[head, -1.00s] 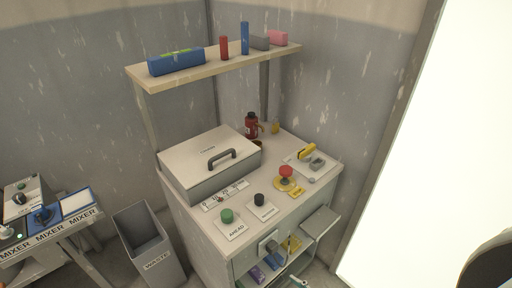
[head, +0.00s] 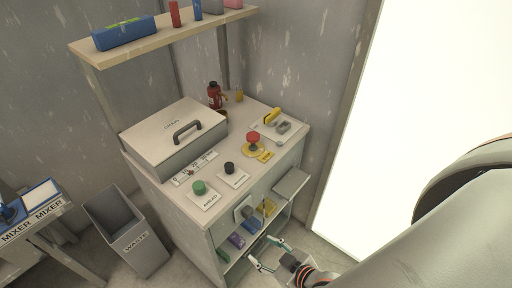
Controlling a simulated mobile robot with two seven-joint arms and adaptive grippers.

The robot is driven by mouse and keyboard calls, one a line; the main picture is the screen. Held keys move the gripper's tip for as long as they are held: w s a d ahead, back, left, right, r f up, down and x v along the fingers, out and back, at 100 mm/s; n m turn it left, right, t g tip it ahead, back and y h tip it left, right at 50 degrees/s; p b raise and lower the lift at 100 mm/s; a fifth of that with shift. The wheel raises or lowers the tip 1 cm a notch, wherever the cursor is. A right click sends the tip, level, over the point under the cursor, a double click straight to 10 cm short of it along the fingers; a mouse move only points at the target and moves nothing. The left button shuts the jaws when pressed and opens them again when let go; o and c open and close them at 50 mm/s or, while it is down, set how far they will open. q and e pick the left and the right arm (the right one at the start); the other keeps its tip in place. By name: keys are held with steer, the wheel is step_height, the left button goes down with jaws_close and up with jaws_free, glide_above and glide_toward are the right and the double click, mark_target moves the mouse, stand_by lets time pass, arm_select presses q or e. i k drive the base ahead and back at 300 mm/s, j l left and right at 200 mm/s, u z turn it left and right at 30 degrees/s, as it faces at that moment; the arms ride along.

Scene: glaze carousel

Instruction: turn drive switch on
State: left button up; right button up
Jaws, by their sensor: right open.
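A white plate with a grey knob (head: 247,211) is on the front face of the cabinet (head: 188,212), below the top's front edge. I cannot read a label on it or tell its setting. A green button (head: 199,187) marked AHEAD, a black knob (head: 229,168) and a red mushroom button (head: 253,137) on a yellow base sit on the top. I cannot tell which control is the drive switch. My right gripper (head: 267,253) is open and empty, low in front of the cabinet's open shelves, below the plate and apart from it. My left gripper is out of view.
A lidded box (head: 165,140) stands on the cabinet top, with a red bottle (head: 214,97) behind. A shelf (head: 165,35) hangs above. A small grey ledge (head: 290,184) juts from the front right. A waste bin (head: 131,235) stands at left. The bright opening at right is clear.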

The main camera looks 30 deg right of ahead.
mark_target(270, 119)
steer(key=l+z, duration=0.1)
steer(key=l, duration=0.35)
steer(key=i+l+z, duration=0.1)
steer(key=l, duration=0.4)
steer(key=l+z, duration=0.1)
steer(key=l, duration=0.35)
steer(key=i+l, duration=0.15)
steer(key=l, duration=0.3)
steer(key=l+z, duration=0.05)
